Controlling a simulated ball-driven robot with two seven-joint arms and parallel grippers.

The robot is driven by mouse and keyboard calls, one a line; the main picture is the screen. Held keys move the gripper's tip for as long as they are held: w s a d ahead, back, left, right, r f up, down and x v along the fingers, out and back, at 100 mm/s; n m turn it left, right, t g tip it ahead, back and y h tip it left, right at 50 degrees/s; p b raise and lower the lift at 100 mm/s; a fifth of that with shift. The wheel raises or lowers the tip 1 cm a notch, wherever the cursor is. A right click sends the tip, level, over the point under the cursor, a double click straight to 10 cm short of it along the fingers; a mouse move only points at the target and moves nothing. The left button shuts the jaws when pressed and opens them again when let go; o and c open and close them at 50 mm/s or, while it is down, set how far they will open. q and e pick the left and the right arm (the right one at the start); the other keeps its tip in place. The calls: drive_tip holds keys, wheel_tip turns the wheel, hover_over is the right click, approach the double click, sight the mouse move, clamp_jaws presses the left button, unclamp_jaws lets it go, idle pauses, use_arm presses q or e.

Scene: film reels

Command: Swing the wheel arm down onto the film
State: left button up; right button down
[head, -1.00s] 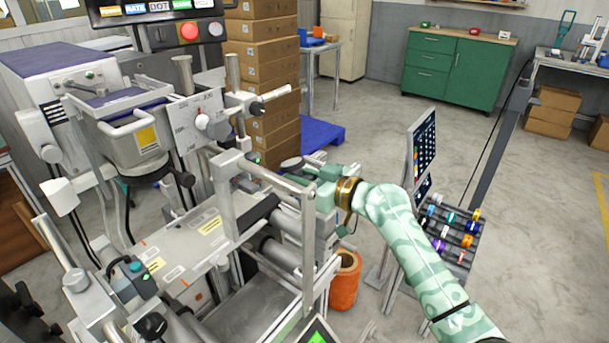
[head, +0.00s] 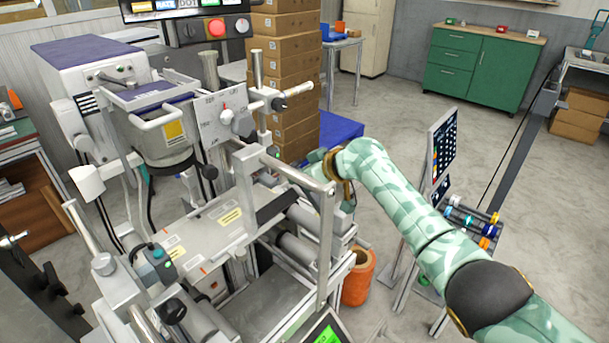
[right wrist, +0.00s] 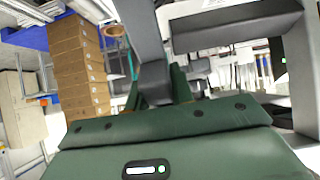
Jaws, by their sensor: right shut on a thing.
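The printing machine (head: 215,115) fills the left half of the head view, with a pale film bed (head: 205,238) running across it. My right gripper (head: 318,168) is at the machine's right side, partly hidden behind the grey frame bar. In the right wrist view its fingers (right wrist: 158,90) are shut around a grey bar (right wrist: 148,45), which I take for the wheel arm. The wheel itself and its contact with the film cannot be made out. My left gripper is not in view.
An upright grey frame (head: 325,245) stands close in front of my right gripper. Stacked cartons (head: 285,80) are behind the machine. An orange roll (head: 358,280) stands below on the floor. A panel stand (head: 443,150) is to the right. Open floor lies beyond.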

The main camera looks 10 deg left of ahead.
idle(0.3)
drive_tip(key=c, duration=1.2)
unclamp_jaws()
drive_tip(key=p+v, duration=0.4)
drive_tip(key=v, duration=0.1)
drive_tip(key=shift+r, duration=0.45)
use_arm(q)
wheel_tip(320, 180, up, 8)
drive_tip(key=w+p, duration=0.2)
drive_tip(key=p, duration=0.2)
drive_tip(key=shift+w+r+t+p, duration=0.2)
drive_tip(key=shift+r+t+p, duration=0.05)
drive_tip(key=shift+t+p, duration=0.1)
use_arm(e)
drive_tip(key=v, duration=1)
drive_tip(key=shift+s+d, duration=0.35)
drive_tip(key=shift+d, duration=0.15)
drive_tip(key=shift+f, duration=0.15)
